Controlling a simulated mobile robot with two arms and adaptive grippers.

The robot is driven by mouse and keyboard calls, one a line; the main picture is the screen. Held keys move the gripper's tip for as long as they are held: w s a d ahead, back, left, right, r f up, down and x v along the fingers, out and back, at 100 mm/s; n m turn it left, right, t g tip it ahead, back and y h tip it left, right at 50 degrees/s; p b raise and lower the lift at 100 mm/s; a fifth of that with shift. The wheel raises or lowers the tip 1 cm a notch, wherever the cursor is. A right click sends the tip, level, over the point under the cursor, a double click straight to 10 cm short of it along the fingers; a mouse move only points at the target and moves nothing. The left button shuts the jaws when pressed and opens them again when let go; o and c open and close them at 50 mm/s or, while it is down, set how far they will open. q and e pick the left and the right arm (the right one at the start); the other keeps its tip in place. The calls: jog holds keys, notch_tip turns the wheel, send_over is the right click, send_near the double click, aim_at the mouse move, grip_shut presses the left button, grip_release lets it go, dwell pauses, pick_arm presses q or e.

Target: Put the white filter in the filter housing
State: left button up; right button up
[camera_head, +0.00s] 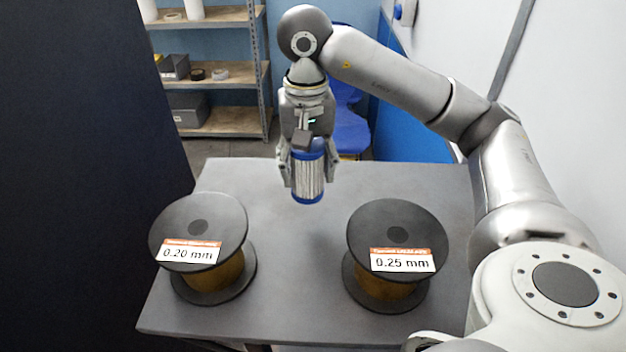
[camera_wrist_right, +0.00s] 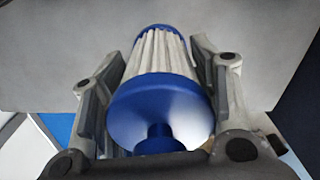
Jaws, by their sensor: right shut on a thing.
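The white filter (camera_head: 308,177) has pleated white sides and blue end caps. My right gripper (camera_head: 309,176) is shut on it and holds it upright at the far part of the grey table, between and beyond the two spools. In the right wrist view the filter (camera_wrist_right: 165,60) lies between the two fingers, with its blue cap (camera_wrist_right: 158,105) facing the camera. I cannot tell how far its lower end is above the table. No filter housing shows in either view. My left gripper is not in view.
On the grey table (camera_head: 300,300) stand a spool labelled 0.20 mm (camera_head: 200,222) at left and a spool labelled 0.25 mm (camera_head: 398,225) at right. The tabletop between them is clear. A dark panel (camera_head: 80,180) fills the left; shelves (camera_head: 225,72) and a blue chair (camera_head: 350,130) stand behind.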

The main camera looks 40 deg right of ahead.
aim_at(313, 182)
jog(key=shift+w+d+f, duration=0.25)
jog(key=shift+d+f, duration=0.3)
jog(key=shift+f, duration=0.05)
jog(key=f+p, duration=0.1)
jog(key=f, duration=0.1)
jog(key=f+p, duration=0.1)
jog(key=shift+d+f, duration=0.35)
jog(key=shift+w+f, duration=0.1)
jog(key=shift+f, duration=0.15)
jog(key=o, duration=0.7)
jog(key=shift+f, duration=0.1)
jog(key=o, duration=0.5)
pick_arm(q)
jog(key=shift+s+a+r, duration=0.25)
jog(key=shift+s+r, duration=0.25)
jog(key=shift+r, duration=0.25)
